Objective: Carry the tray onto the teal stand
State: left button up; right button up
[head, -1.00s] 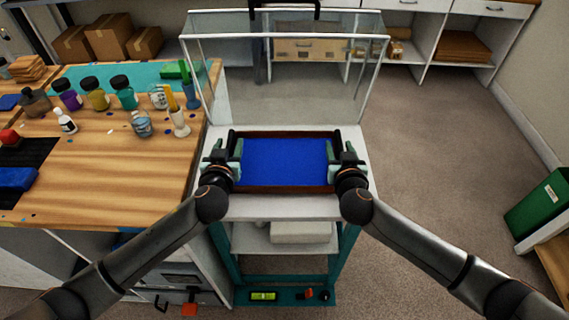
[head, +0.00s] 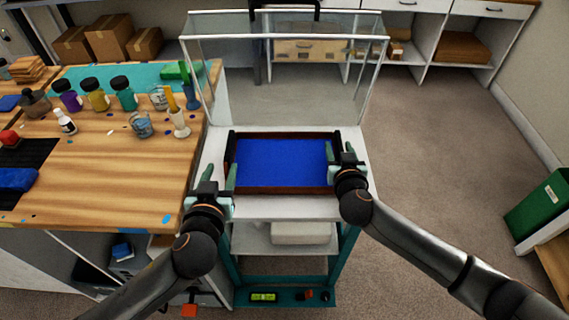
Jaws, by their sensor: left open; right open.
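The tray (head: 285,191) has a dark brown rim and a blue inside, and it sits level on the white top of the teal-framed stand (head: 280,207). My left gripper (head: 222,178) is open and empty, just off the tray's near left corner. My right gripper (head: 341,158) is open at the tray's right side, with its fingers around or close beside the right rim. Whether it touches the rim cannot be told. My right gripper hides part of the tray's right edge.
A clear raised cover (head: 285,85) stands behind the tray. A wooden bench (head: 100,185) with several bottles and cups is on the left. The stand's lower shelf holds a white block (head: 300,232). A green bin (head: 540,205) is at right; the floor between is clear.

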jog(key=shift+s, duration=0.1)
jog(key=shift+s+r, duration=0.1)
jog(key=shift+s, duration=0.2)
pick_arm(q)
jog(key=shift+s+r, duration=0.15)
jog(key=shift+s, duration=0.3)
pick_arm(e)
jog(key=v, duration=1.1)
jog(key=shift+s, duration=0.15)
